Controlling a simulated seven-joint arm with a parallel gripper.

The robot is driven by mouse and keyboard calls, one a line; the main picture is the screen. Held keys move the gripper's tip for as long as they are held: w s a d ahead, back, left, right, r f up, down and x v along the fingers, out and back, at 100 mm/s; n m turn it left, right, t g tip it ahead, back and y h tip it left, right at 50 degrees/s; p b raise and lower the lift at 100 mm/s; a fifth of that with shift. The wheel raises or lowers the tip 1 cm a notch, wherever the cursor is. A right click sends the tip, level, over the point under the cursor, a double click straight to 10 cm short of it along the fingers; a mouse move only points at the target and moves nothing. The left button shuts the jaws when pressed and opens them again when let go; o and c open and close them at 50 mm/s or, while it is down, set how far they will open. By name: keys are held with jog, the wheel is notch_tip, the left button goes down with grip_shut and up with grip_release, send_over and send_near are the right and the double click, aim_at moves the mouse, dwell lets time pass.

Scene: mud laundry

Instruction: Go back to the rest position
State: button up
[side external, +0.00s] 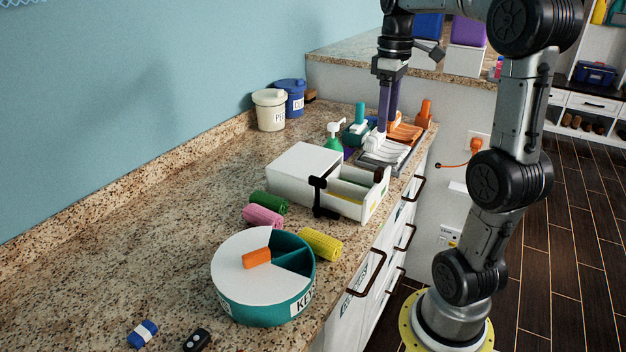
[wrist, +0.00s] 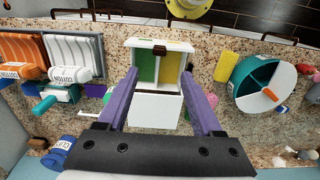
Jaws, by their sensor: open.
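My gripper (side external: 385,128) points down above the back part of the counter in the side external view. In the wrist view its two purple fingers (wrist: 158,76) are spread wide apart with nothing held between them. Beyond them in that view is a white box (wrist: 155,107) with a green and a yellow section. The same white box (side external: 303,166) stands on the granite counter (side external: 150,215) in the side external view, with a black handle piece on its front.
A round teal container (side external: 265,310) with an orange block sits nearer, beside rolled cloths (side external: 263,216). A green pump bottle (side external: 333,140), a tray (side external: 388,155) and canisters (side external: 270,110) stand further back. The counter's left and middle are mostly clear.

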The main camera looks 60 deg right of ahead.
jog(key=s+a+r+n+t, duration=0.2)
jog(key=a+n, duration=0.2)
jog(key=a, duration=1.1)
jog(key=s+a+f+m+t, duration=0.3)
jog(key=s+a+f+m, duration=0.1)
jog(key=a+f, duration=0.3)
notch_tip(320, 180, down, 2)
jog(key=shift+s+f+t, duration=0.1)
jog(key=shift+s+t, duration=0.2)
jog(key=shift+s, duration=0.1)
